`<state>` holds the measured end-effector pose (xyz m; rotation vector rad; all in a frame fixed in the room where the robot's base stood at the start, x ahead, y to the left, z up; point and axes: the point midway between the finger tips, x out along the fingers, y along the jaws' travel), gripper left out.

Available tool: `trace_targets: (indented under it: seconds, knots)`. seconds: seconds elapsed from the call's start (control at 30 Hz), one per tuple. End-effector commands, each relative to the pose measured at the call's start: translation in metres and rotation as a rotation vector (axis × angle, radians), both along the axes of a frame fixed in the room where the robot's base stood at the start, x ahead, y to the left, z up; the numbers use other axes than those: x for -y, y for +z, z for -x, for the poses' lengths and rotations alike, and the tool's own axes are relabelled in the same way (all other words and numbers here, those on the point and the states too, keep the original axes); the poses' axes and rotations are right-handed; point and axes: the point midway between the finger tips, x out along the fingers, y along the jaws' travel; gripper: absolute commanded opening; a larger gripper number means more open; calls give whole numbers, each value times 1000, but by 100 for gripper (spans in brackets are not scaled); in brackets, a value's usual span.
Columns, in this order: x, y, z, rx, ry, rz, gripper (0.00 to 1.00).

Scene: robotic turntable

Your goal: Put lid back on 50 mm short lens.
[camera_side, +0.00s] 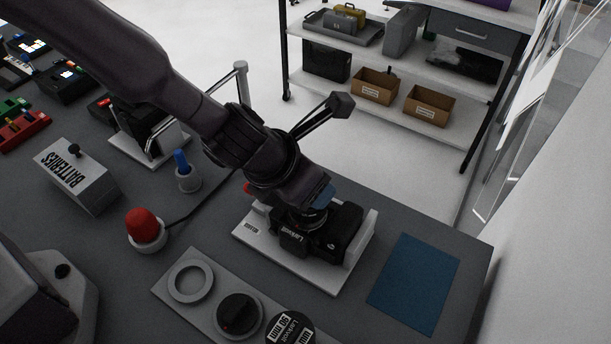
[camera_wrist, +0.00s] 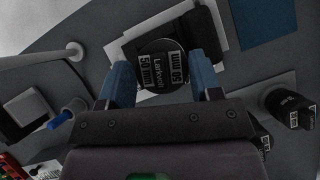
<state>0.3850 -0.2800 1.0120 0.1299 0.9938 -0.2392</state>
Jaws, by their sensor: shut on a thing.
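My gripper (camera_side: 314,207) is pointed down over the black camera (camera_side: 338,236), which lies on a white stand (camera_side: 274,262). In the wrist view my blue fingers (camera_wrist: 161,72) are shut on either side of a round black lid (camera_wrist: 163,66) marked "Larkvon" and "50 mm". The camera body (camera_wrist: 208,32) shows just beyond the lid. In the side view my fingers hide most of the lid and the lens mount area. I cannot tell whether the lid is seated on a lens beneath it.
A grey holder (camera_side: 174,290) at the front has an empty ring (camera_side: 190,283), a black round part (camera_side: 239,314) and a lens with a labelled top (camera_side: 290,329). A blue mat (camera_side: 414,283) lies right. A red button (camera_side: 142,224) and blue-topped cup (camera_side: 187,178) stand left.

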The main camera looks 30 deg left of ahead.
Motion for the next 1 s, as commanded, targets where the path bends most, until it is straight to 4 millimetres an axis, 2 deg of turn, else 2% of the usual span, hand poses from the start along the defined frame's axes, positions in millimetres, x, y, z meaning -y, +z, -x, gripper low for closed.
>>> trace_targets:
  seconds: [0.4, 0.43, 0.53, 0.73, 0.8, 1.0]
  knots:
    - [0, 0, 0, 0, 0, 0, 37]
    - [0, 0, 0, 0, 0, 0, 65]
    - [0, 0, 0, 0, 0, 0, 88]
    - [0, 0, 0, 0, 0, 0, 88]
    - [0, 0, 0, 0, 0, 0, 100]
    - [0, 0, 0, 0, 0, 0, 100]
